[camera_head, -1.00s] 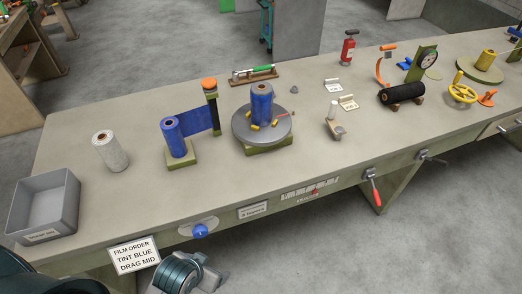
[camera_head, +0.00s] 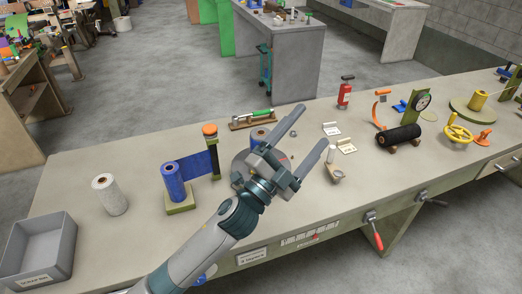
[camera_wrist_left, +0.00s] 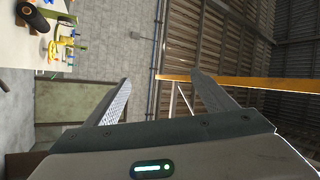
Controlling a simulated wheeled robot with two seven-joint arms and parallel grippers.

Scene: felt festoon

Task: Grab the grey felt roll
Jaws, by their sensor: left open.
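A pale grey roll (camera_head: 109,195), which looks like the grey felt roll, stands upright at the left of the bench in the head view. It is between the grey bin and the blue roll. My left gripper (camera_head: 312,125) is raised over the middle of the bench, well to the right of the pale roll. Its fingers are spread, point away to the upper right and hold nothing. In the left wrist view the open fingers (camera_wrist_left: 160,80) have only wall and roof beyond them. The pale roll is not in that view. My right gripper is not in view.
A grey bin (camera_head: 40,250) is left of the pale roll. A blue roll (camera_head: 173,183) with its sheet drawn to an orange-topped post (camera_head: 211,150) stands right of it. My arm partly hides a round turntable (camera_head: 240,165) with another blue roll. A black roll (camera_head: 399,138) lies farther right.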

